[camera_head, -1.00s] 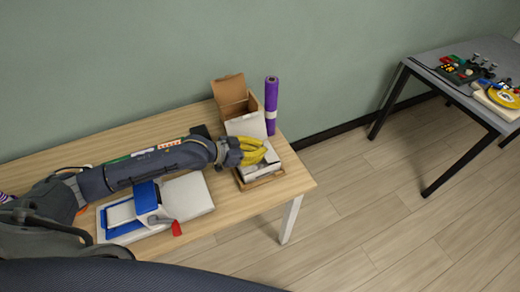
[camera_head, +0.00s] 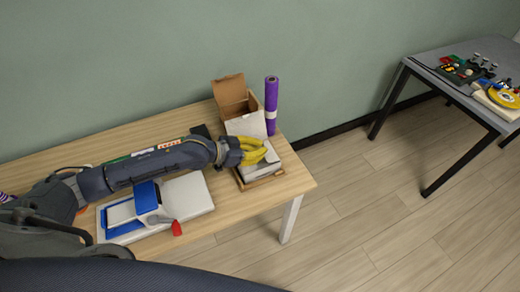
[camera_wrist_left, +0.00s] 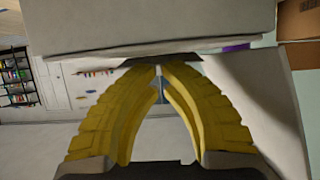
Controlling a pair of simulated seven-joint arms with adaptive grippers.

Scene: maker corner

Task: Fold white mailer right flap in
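The white mailer (camera_head: 272,161) stands at the right end of the wooden table, its white lid panel (camera_head: 246,124) raised at the back. My left gripper (camera_head: 266,150), with yellow fingers, is over the mailer and hides much of its inside and flaps. In the left wrist view, the fingers (camera_wrist_left: 160,65) converge with their tips together and nothing clearly held between them. A white panel (camera_wrist_left: 150,28) spans the top of that view and another (camera_wrist_left: 255,95) runs down the right side. I cannot tell which panel is the right flap, or whether the fingers touch it. My right gripper is not in view.
An open brown cardboard box (camera_head: 232,95) and an upright purple roll (camera_head: 271,100) stand behind the mailer. A blue and white device with a red tip (camera_head: 148,200) lies on the table, in front of my left arm. A grey table (camera_head: 430,78) with small items stands apart at right.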

